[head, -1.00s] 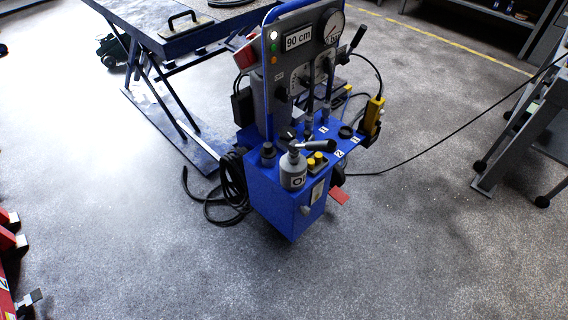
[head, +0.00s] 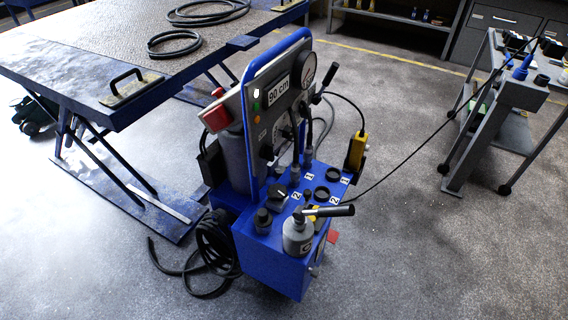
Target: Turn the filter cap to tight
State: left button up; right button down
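A blue hydraulic unit (head: 265,262) stands on the floor at the middle of the head view. On its top are a short black cap (head: 262,218), a dark round knob (head: 280,192) with a white mark, and dark round openings or caps (head: 321,194) beside number labels. A grey canister (head: 298,238) stands at the front corner, with a grey and black lever (head: 330,211) near its top. I cannot tell which piece is the filter cap or how tight it is. Neither of my grippers is in view.
A lift table (head: 110,62) with coiled hoses stands at the back left. Black hose (head: 212,255) lies on the floor left of the unit. The floor in front is clear.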

aim_at(279, 169)
jog(key=i+l+u, duration=0.15)
jog(key=u, duration=0.2)
jog(key=l+u, duration=0.35)
jog(key=i+l+u, duration=0.1)
jog(key=l+u, duration=0.2)
jog(key=i+l+u, duration=0.1)
jog(key=l+u, duration=0.15)
jog(key=l, duration=1.2)
jog(key=l+u, duration=0.3)
jog(key=l, duration=1.15)
